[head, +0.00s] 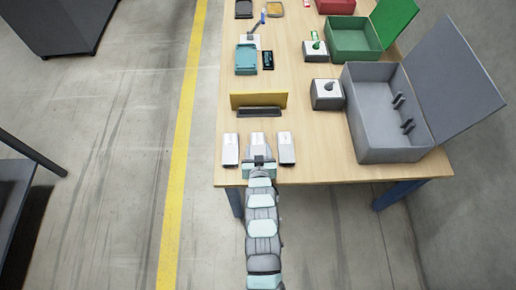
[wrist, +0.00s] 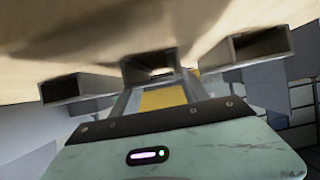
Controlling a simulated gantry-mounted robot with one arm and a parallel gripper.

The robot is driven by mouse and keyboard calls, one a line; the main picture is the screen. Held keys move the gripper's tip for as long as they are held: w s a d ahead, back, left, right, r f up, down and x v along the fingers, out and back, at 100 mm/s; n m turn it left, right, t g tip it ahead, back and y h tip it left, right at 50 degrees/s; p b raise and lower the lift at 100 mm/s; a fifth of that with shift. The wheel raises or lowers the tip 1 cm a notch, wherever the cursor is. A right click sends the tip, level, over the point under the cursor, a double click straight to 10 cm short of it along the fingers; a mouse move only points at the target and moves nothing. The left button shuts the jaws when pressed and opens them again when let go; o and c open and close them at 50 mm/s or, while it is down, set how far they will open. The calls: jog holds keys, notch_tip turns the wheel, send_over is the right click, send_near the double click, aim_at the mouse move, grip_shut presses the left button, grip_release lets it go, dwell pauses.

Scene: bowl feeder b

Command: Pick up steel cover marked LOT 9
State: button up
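Three pale steel covers stand in a row near the table's front edge: a left one (head: 230,150), a middle one (head: 258,139) and a right one (head: 287,148). The lot markings are too small to read, so I cannot tell which is LOT 9. My gripper (head: 259,160) is at the middle cover's near end. The wrist view shows the covers' hollow ends, with the middle cover (wrist: 150,64) straight ahead of my gripper (wrist: 158,80). The fingers are apart with an open gap between them. I cannot tell whether they touch the middle cover.
A yellow panel (head: 259,100) stands behind the covers on the wooden table (head: 310,165). A large grey open box (head: 385,140) is at the right, with a grey block (head: 326,95) beside it. A teal tray (head: 246,60) and green box (head: 352,40) are farther back.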

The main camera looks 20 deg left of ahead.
grip_shut()
dwell(0.3)
jog(key=shift+r, duration=0.15)
